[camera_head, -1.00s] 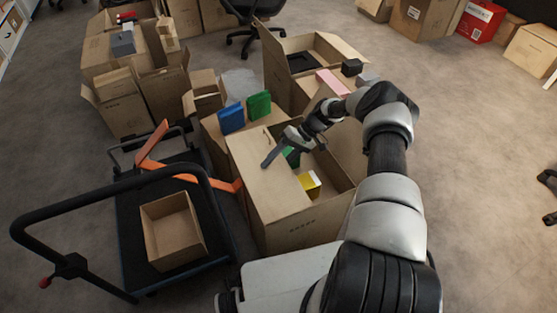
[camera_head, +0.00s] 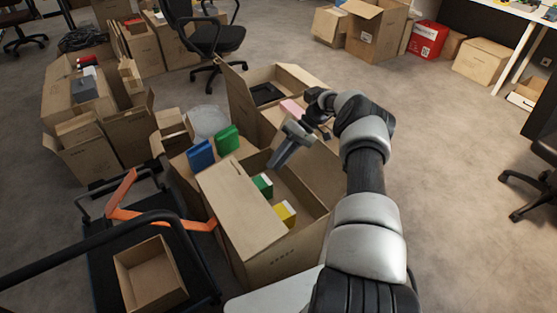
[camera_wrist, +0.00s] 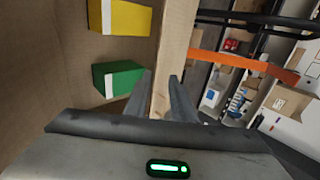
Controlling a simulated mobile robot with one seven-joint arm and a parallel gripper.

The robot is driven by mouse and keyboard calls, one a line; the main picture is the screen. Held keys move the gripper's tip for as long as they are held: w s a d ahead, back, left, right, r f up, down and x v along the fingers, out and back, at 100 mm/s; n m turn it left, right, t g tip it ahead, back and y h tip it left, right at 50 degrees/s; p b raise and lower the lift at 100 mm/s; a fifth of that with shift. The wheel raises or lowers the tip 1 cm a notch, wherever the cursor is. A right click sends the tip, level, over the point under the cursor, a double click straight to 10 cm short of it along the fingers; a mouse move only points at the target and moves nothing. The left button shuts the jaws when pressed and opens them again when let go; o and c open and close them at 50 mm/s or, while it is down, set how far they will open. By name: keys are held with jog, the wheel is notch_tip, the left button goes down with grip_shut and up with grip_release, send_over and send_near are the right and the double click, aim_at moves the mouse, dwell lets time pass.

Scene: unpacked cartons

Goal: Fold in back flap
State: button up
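The near open carton (camera_head: 285,265) has a wide left flap (camera_head: 240,205) lying partly over its opening. A green box (camera_head: 262,185) and a yellow box (camera_head: 285,213) stand inside; the wrist view shows the green box (camera_wrist: 118,79) and yellow box (camera_wrist: 122,17) at left. My gripper (camera_head: 275,165) is above the back part of the carton, pointing down and left. In the wrist view its two fingers (camera_wrist: 160,78) are apart, with a tan cardboard strip (camera_wrist: 172,50) beyond and between them; contact cannot be told. Which panel is the back flap is unclear.
A blue item (camera_head: 201,155) and a green item (camera_head: 228,139) stand behind the left flap. Another open carton (camera_head: 285,75) is behind.

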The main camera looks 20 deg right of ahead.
jog(key=shift+d+r, duration=0.15)
jog(key=shift+w, duration=0.1)
jog(key=c, duration=0.3)
jog(key=a+h+p, duration=0.1)
jog(key=a, duration=0.1)
jog(key=w+a+h+p, duration=0.1)
jog(key=a+h, duration=0.1)
jog(key=a, duration=0.1)
jog(key=w+a+r+h+p, duration=0.1)
jog(key=a, duration=0.2)
jog(key=shift+w+a+h, duration=0.1)
jog(key=shift+h, duration=0.3)
grip_shut()
jog(key=w+a+r+t+h+p, duration=0.3)
jog(key=a+r+t+h+p, duration=0.15)
jog(key=a+r, duration=0.45)
jog(key=b, duration=0.4)
send_over(234, 173)
jog(key=shift+t+h, duration=0.35)
jog(key=f, duration=1.1)
jog(key=shift+a+f, duration=0.2)
jog(key=shift+f, duration=0.1)
jog(key=shift+d+f, duration=0.2)
jog(key=shift+f, duration=0.25)
